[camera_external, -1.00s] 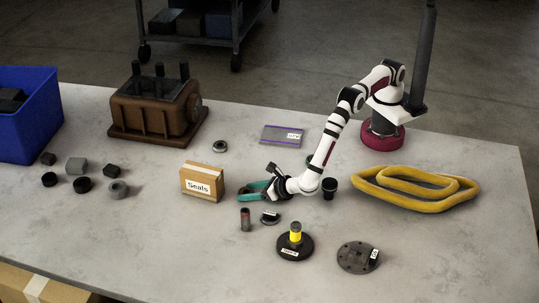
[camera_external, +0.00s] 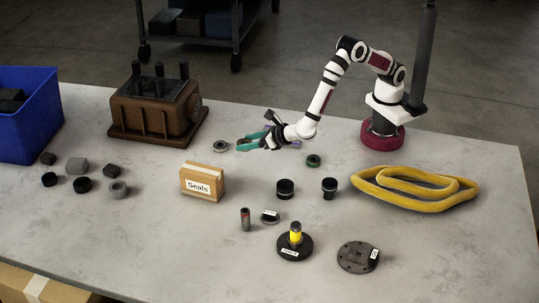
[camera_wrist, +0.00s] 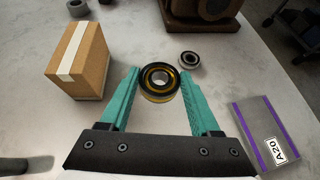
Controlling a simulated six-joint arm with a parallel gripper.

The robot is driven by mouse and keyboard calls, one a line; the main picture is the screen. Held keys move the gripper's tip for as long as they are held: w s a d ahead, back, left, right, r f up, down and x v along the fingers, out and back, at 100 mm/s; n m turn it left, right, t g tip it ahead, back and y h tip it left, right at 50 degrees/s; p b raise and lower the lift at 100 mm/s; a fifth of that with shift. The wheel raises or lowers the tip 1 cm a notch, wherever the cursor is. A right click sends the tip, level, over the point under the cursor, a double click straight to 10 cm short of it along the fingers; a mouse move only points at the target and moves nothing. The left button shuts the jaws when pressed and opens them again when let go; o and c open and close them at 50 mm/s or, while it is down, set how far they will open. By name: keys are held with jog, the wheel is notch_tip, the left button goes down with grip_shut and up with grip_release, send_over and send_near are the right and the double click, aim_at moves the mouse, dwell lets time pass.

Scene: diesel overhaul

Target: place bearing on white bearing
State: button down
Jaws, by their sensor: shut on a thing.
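My gripper (camera_external: 252,142) reaches over the back middle of the table, its teal fingers pointing left. In the wrist view, my gripper (camera_wrist: 159,78) is shut on a black and gold bearing (camera_wrist: 160,97) between its fingertips. A pale grey-white bearing with a dark ring (camera_wrist: 190,59) lies flat on the table just beyond and right of the held one; the two look apart. This pale bearing (camera_external: 220,146) is left of my gripper in the external view. The held bearing is hard to make out there.
The Seals box (camera_external: 203,181) stands nearby, at left in the wrist view (camera_wrist: 80,62). A brown engine block (camera_external: 155,105) is behind left. A grey purple-edged box (camera_wrist: 265,135) lies at right.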

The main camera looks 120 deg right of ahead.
jog(key=s+d+r+m+g+h, duration=0.15)
jog(key=s+d, duration=0.25)
jog(key=d, duration=0.7)
jog(key=s+d+r+m+g, duration=0.15)
jog(key=s+d, duration=0.25)
jog(key=d, duration=0.8)
send_over(221, 146)
jog(key=shift+m, duration=0.3)
jog(key=f, duration=0.7)
jog(key=shift+s+d+f, duration=0.1)
jog(key=shift+s+f, duration=0.15)
jog(key=shift+f, duration=0.05)
notch_tip(221, 146, down, 4)
jog(key=shift+w+f, duration=0.1)
jog(key=shift+w, duration=0.05)
jog(key=shift+f, duration=0.1)
jog(key=shift+c, duration=0.6)
grip_release()
